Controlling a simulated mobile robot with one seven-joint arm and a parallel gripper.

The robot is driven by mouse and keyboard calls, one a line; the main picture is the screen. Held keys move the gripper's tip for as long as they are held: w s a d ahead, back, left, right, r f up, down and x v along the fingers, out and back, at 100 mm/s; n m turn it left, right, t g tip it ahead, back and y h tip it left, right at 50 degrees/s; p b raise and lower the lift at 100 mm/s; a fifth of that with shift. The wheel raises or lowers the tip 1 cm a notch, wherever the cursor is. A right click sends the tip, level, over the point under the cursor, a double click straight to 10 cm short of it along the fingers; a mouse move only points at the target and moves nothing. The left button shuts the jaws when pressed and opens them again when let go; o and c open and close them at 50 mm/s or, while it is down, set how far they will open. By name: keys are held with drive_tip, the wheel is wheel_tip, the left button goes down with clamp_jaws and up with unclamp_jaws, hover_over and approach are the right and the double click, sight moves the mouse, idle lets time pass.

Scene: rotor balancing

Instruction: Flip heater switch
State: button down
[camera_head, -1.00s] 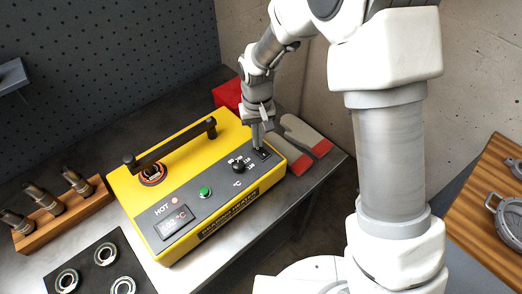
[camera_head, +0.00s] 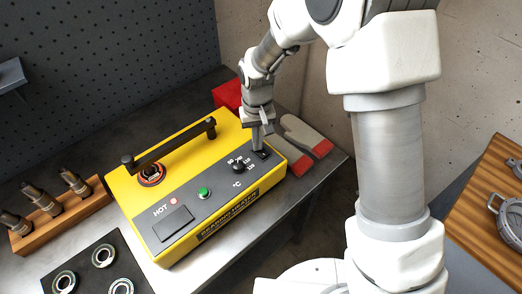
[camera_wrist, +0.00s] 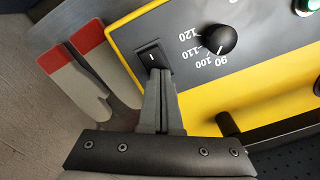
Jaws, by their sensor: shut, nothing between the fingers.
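The bearing heater (camera_head: 205,170) is a yellow box with a grey front panel on the metal bench. Its black rocker switch (camera_head: 264,153) is at the panel's right end and shows larger, with a white "I" mark, in the wrist view (camera_wrist: 151,55). My gripper (camera_head: 257,147) points down at the switch, with its fingers together and empty. In the wrist view my fingertips (camera_wrist: 160,74) are at the switch's near edge and hide part of it; I cannot tell whether they touch. The display (camera_head: 173,223) is dark. The HOT lamp (camera_head: 173,201) looks pale red.
A black dial (camera_head: 239,166) and a green button (camera_head: 204,192) are left of the switch. Gloves (camera_head: 306,135) lie to the right, and a red box (camera_head: 228,94) stands behind. A black handle (camera_head: 170,149) rises above the heater. Bearings and a tool rack occupy the left.

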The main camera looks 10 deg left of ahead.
wheel_tip(320, 180, up, 7)
drive_tip(key=p, duration=0.4)
idle(0.4)
drive_tip(key=s+d+r+m+t, duration=0.1)
drive_tip(key=s+d+r, duration=0.2)
drive_tip(key=d+r, duration=0.4)
drive_tip(key=s+d+r+m+t, duration=0.1)
drive_tip(key=s+d+r+t, duration=0.1)
drive_tip(key=d+r, duration=0.5)
drive_tip(key=s+d+r+t, duration=0.1)
drive_tip(key=s+d+r, duration=0.2)
drive_tip(key=s, duration=0.3)
drive_tip(key=s+d+r+m+t, duration=0.1)
drive_tip(key=s+d+r, duration=0.3)
drive_tip(key=s, duration=0.3)
drive_tip(key=shift+s+r+m+t, duration=0.2)
drive_tip(key=shift+s+m+t, duration=0.1)
